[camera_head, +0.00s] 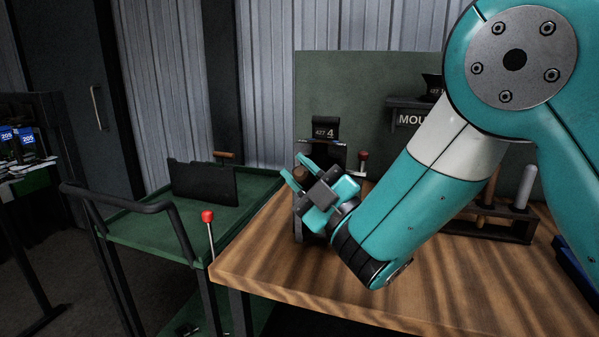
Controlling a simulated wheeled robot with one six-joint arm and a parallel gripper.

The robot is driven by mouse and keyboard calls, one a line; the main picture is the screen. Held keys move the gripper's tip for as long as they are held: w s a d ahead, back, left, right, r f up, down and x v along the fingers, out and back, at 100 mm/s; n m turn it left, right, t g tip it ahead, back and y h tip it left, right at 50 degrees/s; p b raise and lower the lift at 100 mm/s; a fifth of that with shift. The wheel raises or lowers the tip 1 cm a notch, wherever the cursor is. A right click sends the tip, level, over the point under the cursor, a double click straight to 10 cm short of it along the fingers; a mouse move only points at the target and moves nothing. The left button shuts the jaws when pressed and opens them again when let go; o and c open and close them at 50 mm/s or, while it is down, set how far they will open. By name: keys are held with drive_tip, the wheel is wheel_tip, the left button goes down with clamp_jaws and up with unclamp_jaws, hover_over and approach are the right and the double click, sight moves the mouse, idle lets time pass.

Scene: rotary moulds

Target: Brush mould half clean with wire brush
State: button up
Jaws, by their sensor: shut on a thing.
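My gripper (298,172) is over the wooden bench (290,272), near its left edge, with its teal fingers pointing up and left. It is shut on a brown, rounded piece, which looks like the wooden handle of the wire brush (301,173). The bristles are not visible, so I cannot tell whether they touch anything. A dark block (330,153) with a tag reading "427 4" (325,128) stands just behind the gripper and may be the mould half. My gripper and forearm hide its lower part and much of the bench behind.
A dark rack (515,226) holding upright tools stands at right. A green panel (365,85) backs the bench. The bench's front is clear.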

drive_tip(key=shift+r+p, duration=1.35)
drive_tip(key=shift+r, duration=0.4)
wheel_tip(320, 180, down, 8)
drive_tip(key=b, duration=0.7)
drive_tip(key=shift+r, duration=0.15)
drive_tip(key=shift+s, duration=0.1)
drive_tip(key=shift+s+a+b, duration=0.35)
drive_tip(key=shift+s+b, duration=0.6)
drive_tip(key=shift+s+a+b, duration=0.35)
drive_tip(key=shift+s+b, duration=0.55)
drive_tip(key=shift+s+a+b, duration=0.35)
drive_tip(key=shift+s+b, duration=0.6)
